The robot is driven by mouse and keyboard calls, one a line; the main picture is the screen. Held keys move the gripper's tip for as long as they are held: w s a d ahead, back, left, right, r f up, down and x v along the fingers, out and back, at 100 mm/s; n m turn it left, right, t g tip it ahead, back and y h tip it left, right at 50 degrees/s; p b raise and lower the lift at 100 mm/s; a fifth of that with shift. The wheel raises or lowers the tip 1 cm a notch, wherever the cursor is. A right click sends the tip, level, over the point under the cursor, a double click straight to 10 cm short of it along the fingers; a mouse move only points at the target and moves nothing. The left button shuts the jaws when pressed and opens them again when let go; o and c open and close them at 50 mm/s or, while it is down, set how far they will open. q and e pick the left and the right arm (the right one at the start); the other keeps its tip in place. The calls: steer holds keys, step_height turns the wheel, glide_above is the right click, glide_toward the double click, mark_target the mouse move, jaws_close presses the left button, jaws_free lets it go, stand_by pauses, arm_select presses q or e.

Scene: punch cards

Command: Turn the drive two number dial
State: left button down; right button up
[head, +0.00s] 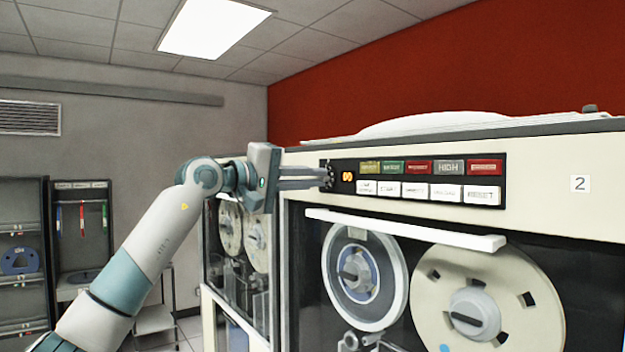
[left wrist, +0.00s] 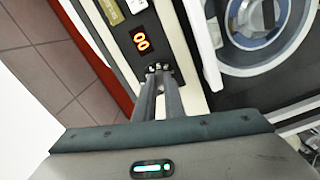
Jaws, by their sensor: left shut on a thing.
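The number dial (head: 327,174) is a small dark knob at the left end of the black control panel on the tape drive marked 2 (head: 580,183). My left gripper (head: 322,177) reaches in from the left with its fingers shut on the dial. In the left wrist view the dial (left wrist: 158,68) shows between the fingertips, partly hidden by them. The orange digit display (head: 347,176) just right of the dial is lit; in the left wrist view it seems to read 0 (left wrist: 141,41). My right gripper is not in view.
Coloured and white buttons (head: 432,167) fill the panel right of the display. Below it a white handle bar (head: 405,230) juts out over the tape reels (head: 487,300). Another drive (head: 235,240) stands to the left, and shelves (head: 22,260) stand at the far left.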

arm_select(q)
steer(key=shift+f, duration=0.1)
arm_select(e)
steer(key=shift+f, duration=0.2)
arm_select(q)
steer(key=n+b, duration=0.1)
steer(key=n, duration=0.1)
steer(key=shift+n+b, duration=0.4)
steer(key=n+b, duration=0.2)
steer(key=n, duration=0.1)
steer(key=shift+n, duration=0.4)
steer(key=n+b, duration=0.1)
steer(key=n, duration=0.2)
steer(key=shift+n+b, duration=0.3)
steer(key=n+b, duration=0.1)
steer(key=n, duration=0.2)
steer(key=shift+n+b, duration=0.3)
steer(key=n+b, duration=0.6)
steer(key=n, duration=0.8)
steer(key=shift+n, duration=0.3)
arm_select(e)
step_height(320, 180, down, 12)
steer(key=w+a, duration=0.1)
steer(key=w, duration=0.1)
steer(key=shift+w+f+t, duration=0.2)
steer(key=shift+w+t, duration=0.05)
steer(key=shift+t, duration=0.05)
